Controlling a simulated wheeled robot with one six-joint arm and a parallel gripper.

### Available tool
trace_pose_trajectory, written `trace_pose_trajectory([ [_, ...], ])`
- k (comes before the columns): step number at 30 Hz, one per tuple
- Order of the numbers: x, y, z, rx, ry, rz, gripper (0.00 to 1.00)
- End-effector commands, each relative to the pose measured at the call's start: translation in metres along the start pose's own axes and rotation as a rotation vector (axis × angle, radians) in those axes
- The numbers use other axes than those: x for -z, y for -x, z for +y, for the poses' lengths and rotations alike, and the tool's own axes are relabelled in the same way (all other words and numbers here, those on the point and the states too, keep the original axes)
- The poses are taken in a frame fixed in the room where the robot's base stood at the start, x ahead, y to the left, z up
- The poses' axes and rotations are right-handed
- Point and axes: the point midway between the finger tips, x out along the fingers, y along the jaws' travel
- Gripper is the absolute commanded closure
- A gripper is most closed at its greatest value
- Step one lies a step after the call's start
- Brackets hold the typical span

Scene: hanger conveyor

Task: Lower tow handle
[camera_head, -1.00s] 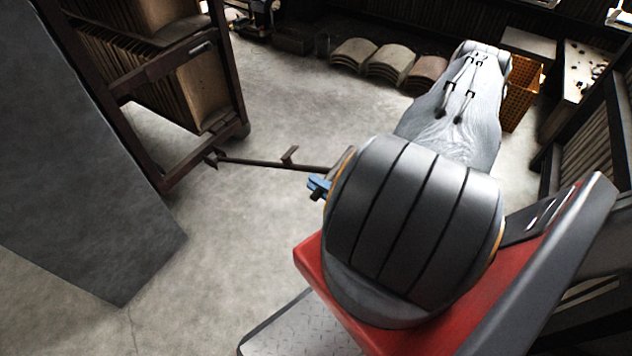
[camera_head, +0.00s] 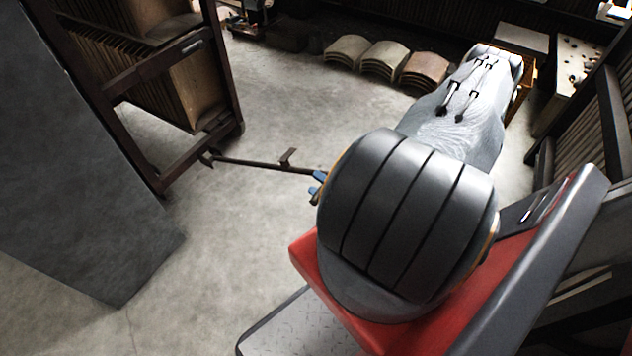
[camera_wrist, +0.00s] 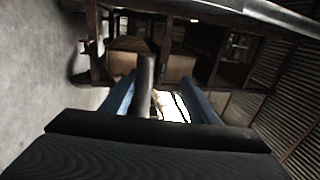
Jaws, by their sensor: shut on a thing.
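The tow handle (camera_head: 262,164) is a thin dark bar with a short upright tab. In the head view it runs from the low end of a dark rack cart (camera_head: 172,178) to my gripper (camera_head: 317,188), sloping slightly and held clear of the floor. My gripper's blue fingers show only partly, as my arm hides the rest. In the wrist view, a dark round bar of the handle (camera_wrist: 146,75) stands between the blue fingers of my gripper (camera_wrist: 158,103), nearer the left one. The exact contact is hidden by the dark gripper body.
A large grey panel (camera_head: 85,190) stands at the left. Stacks of curved sheets (camera_head: 383,60) lie on the floor at the back. A light perforated box (camera_head: 578,80) and dark slatted frames (camera_head: 590,130) stand at the right. The floor between cart and panel is clear.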

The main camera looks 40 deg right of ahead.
Motion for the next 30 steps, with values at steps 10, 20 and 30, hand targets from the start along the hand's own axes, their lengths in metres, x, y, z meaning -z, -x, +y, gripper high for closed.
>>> trace_pose_trajectory([
  [10, 0.002, 0.044, -0.005, 0.010, 0.002, 0.008, 0.63],
  [20, 0.000, 0.056, -0.003, 0.007, 0.001, 0.001, 0.63],
  [30, 0.000, 0.056, -0.003, 0.006, 0.001, 0.002, 0.63],
])
